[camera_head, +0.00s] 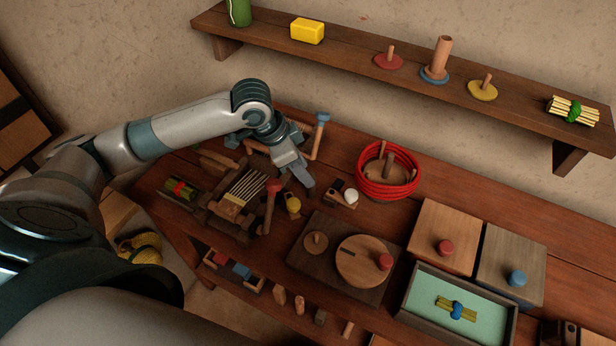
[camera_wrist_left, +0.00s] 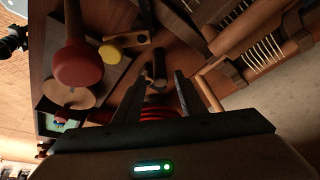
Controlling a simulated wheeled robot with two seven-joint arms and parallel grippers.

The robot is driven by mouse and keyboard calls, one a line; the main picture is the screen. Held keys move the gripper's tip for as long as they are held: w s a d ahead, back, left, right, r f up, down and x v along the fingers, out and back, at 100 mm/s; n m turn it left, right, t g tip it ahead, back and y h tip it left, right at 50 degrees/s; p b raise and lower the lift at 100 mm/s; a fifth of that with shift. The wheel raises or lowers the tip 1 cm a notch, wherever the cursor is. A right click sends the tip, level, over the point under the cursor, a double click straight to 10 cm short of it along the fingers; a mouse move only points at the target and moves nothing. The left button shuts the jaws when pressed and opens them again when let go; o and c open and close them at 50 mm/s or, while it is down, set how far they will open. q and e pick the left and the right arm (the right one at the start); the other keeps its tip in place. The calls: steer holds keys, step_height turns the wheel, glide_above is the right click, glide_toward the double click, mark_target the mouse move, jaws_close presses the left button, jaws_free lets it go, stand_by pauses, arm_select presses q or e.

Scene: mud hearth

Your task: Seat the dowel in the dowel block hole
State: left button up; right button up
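My left gripper (camera_head: 301,180) hangs over the middle of the workbench, left of a small dark-and-light wooden block (camera_head: 335,196) that seems to be the dowel block. In the left wrist view the fingers (camera_wrist_left: 156,88) stand apart. A short dark cylinder (camera_wrist_left: 155,68) shows between them with gaps on both sides; I cannot tell whether it is the dowel. A white ball-like piece (camera_head: 351,196) sits at the block's right. I cannot pick out the dowel with certainty. My right gripper is out of view.
A red coil (camera_head: 388,178) around wooden posts stands right of the gripper. A board with round lids (camera_head: 330,285) and lidded boxes (camera_head: 446,232) fill the right. A shelf (camera_head: 460,95) runs above.

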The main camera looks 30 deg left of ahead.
arm_select(q)
steer(key=v, duration=0.6)
steer(key=shift+r+b, duration=0.3)
steer(key=shift+r, duration=0.05)
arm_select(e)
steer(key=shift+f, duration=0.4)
arm_select(q)
steer(key=shift+o, duration=0.5)
steer(key=shift+s+a, duration=0.1)
steer(key=shift+s, duration=0.05)
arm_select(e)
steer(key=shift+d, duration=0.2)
arm_select(q)
steer(key=shift+a, duration=0.1)
